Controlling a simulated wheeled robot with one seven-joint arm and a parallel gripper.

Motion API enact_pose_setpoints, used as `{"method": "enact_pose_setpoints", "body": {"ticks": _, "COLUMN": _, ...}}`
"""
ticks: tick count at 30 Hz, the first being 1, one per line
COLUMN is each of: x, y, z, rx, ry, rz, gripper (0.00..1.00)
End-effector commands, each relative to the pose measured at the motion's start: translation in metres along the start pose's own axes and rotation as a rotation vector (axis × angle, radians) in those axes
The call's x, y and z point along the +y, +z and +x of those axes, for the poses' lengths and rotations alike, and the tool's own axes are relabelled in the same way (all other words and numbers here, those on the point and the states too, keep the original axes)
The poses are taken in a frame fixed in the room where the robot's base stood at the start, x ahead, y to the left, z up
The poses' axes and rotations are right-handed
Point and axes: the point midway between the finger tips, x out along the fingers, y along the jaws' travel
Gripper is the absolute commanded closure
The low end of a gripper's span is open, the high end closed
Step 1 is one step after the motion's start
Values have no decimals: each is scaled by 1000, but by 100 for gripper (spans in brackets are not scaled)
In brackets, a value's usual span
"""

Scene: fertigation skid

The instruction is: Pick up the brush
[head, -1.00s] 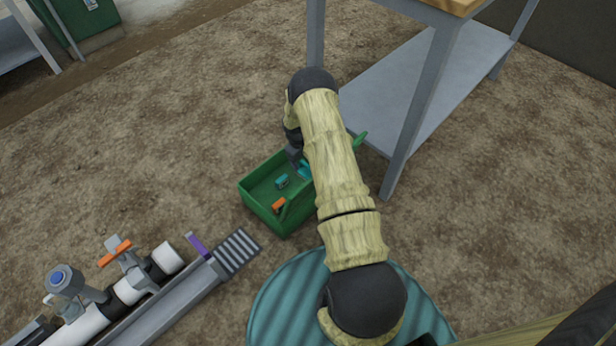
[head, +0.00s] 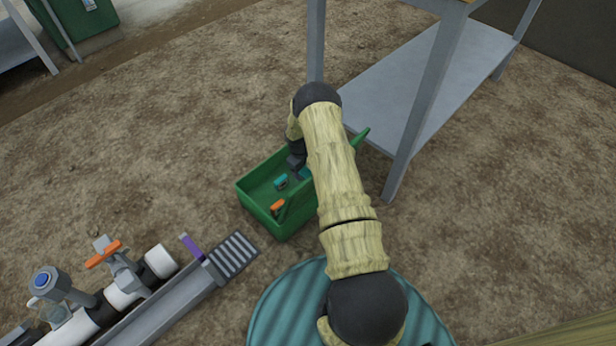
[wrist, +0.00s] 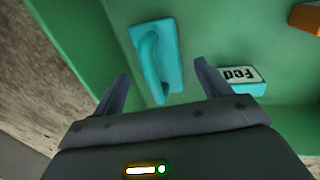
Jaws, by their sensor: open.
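The brush (wrist: 154,60), a turquoise block with a curved handle, lies inside the green box (wrist: 85,45) in the wrist view. In the head view only a small turquoise bit of it (head: 304,173) shows beside my arm; the rest is hidden. My gripper (wrist: 162,72) is open, with one finger to either side of the handle in the wrist view. The fingers are not closed on it, and I cannot tell how far above it they are. In the head view my gripper (head: 297,167) reaches down into the green box (head: 262,222).
A grey bench (head: 410,90) stands right of the box. Pipework with valves (head: 125,285) lies lower left. Bare ground is open at left.

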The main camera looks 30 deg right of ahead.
Motion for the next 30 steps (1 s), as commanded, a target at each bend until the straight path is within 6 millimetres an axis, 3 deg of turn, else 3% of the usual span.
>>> {"method": "enact_pose_setpoints", "body": {"ticks": 3, "x": -2, "y": 0, "z": 19, "rx": 0, "ry": -1, "rz": 1, "gripper": 23}}
{"method": "enact_pose_setpoints", "body": {"ticks": 6, "x": -1, "y": 0, "z": 25, "rx": 1, "ry": -1, "rz": 0, "gripper": 23}}
{"method": "enact_pose_setpoints", "body": {"ticks": 23, "x": 0, "y": 1, "z": 24, "rx": 0, "ry": -1, "rz": 0, "gripper": 23}}
{"method": "enact_pose_setpoints", "body": {"ticks": 24, "x": 0, "y": 1, "z": 24, "rx": 0, "ry": -1, "rz": 1, "gripper": 25}}
{"method": "enact_pose_setpoints", "body": {"ticks": 30, "x": 1, "y": 1, "z": 25, "rx": 0, "ry": -1, "rz": 2, "gripper": 65}}
